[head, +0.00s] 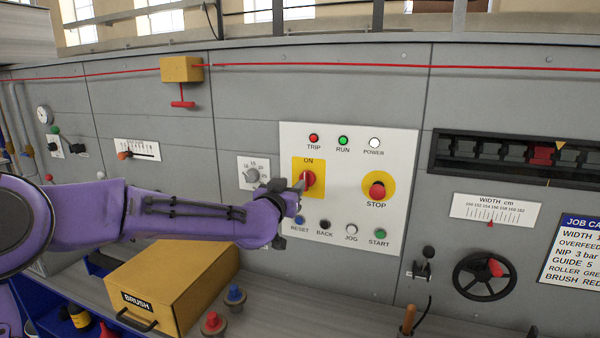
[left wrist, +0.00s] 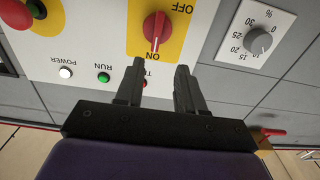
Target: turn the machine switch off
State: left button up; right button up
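The machine switch is a red rotary knob (head: 309,179) on a yellow plate (head: 318,163) marked ON at its top, set in a white control panel (head: 345,135). In the left wrist view, which is upside down, the knob (left wrist: 157,28) has a white mark pointing toward the picture's bottom, away from the OFF label. My left gripper (head: 298,187) is in front of the panel at the knob and covers part of the plate. Its two fingers (left wrist: 160,70) are apart with nothing between them; the knob lies just beyond their tips. My right gripper is in neither view.
A red STOP button (head: 377,190) on a yellow disc is right of the switch. A dial (head: 252,175) is to the left. Several small buttons, including START (head: 380,234), are below. A yellow BRUSH box (head: 180,278) stands on the ledge under my left arm.

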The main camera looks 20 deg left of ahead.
aim_at(304, 175)
pick_arm(q)
jog(key=w, duration=0.2)
jog(key=w+d+p, duration=0.1)
jog(key=w, duration=0.2)
jog(key=w+p, duration=0.1)
jog(key=w, duration=0.1)
jog(key=shift+w+d+f, duration=0.15)
jog(key=shift+w, duration=0.2)
jog(key=shift+s, duration=0.25)
jog(key=shift+w+a, duration=0.2)
grip_shut()
